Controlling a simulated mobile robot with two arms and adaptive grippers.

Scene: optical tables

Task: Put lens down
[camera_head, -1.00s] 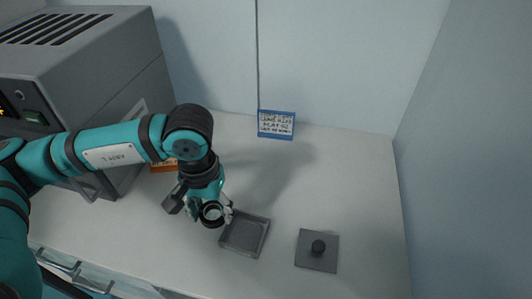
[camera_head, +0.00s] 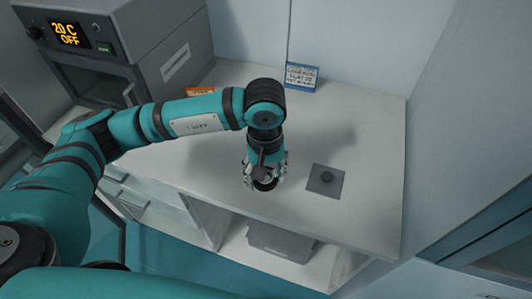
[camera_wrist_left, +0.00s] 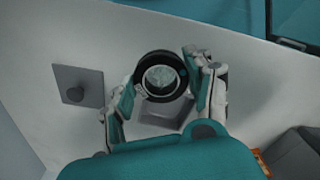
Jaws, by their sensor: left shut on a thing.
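The lens, a round glass in a thick black ring (camera_wrist_left: 162,77), is held between the fingers of my left gripper (camera_wrist_left: 160,85). In the head view the lens (camera_head: 265,185) shows at the lower end of the left gripper (camera_head: 265,175), over the front part of the white table. A shallow grey square tray (camera_wrist_left: 165,117) shows just behind the lens in the wrist view. The lens seems to be above the tray; the height between them is hard to tell. In the head view the gripper hides the tray. My right gripper is not in view.
A grey square plate with a dark knob (camera_head: 326,180) lies right of the gripper. A blue-framed sign (camera_head: 302,76) and an orange label (camera_head: 200,92) stand farther back. A grey oven (camera_head: 150,45) fills the left. A grey box (camera_head: 280,243) sits under the tabletop (camera_head: 370,130).

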